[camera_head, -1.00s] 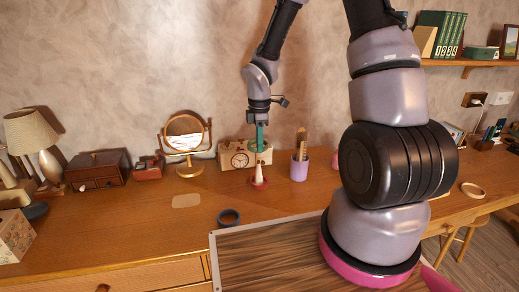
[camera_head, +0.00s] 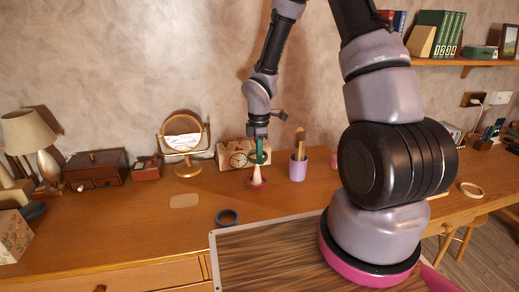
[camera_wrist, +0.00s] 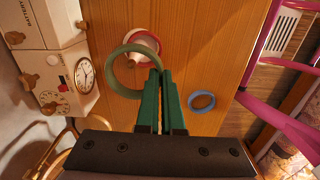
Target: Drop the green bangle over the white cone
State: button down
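The white cone (camera_head: 255,174) stands upright on its red base on the desk, in front of the clock. It also shows in the wrist view (camera_wrist: 143,47), partly behind the ring. My gripper (camera_head: 259,160) points down just above the cone. Its green fingers also show in the wrist view (camera_wrist: 160,72), shut on the edge of the green bangle (camera_wrist: 112,74). The bangle sticks out to the left of the fingertips, and the upper part of the cone shows through its opening. I cannot tell whether the bangle is around the tip or still above it.
A dark blue ring (camera_head: 228,217) lies on the desk in front. A purple pencil cup (camera_head: 298,168) stands close to the right of the cone, and a cream clock box (camera_head: 228,158) close behind. A round mirror (camera_head: 183,136) stands left. The desk left of the blue ring is mostly clear.

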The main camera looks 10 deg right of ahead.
jog(key=shift+f, duration=2.25)
jog(key=c, duration=1)
grip_release()
jog(key=shift+r, duration=4)
